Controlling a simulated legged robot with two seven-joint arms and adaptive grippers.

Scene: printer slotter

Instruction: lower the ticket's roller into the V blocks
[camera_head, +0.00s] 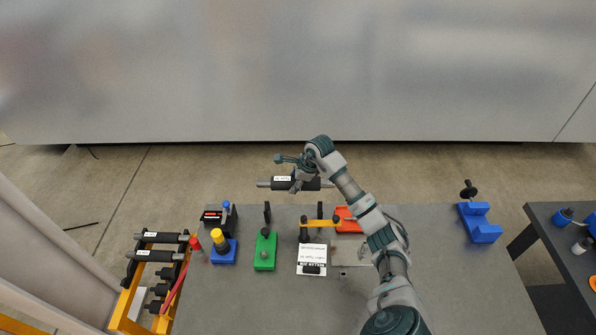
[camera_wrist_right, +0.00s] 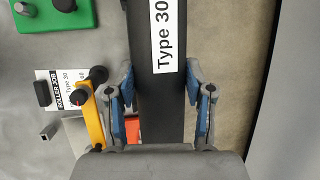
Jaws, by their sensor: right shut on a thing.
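My right gripper (camera_head: 300,178) is shut on a black roller (camera_head: 318,184) with a white label, held level beyond the bench's far edge. In the right wrist view the roller (camera_wrist_right: 163,105) lies between the fingers (camera_wrist_right: 165,100), and its label reads "Type 30". The ticket (camera_head: 312,254) lies on the bench; in the wrist view the ticket (camera_wrist_right: 68,88) also shows "Type 30". Two small dark uprights near the far edge, one left (camera_head: 267,212) and one right (camera_head: 320,210), look like the V blocks; their notches are too small to make out. My left gripper is out of view.
An orange clamp bar (camera_head: 322,223) and red block (camera_head: 347,221) stand beside the right upright. A green block (camera_head: 265,254) and blue block (camera_head: 223,252) stand left. An orange rack (camera_head: 125,300) holds several rollers.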

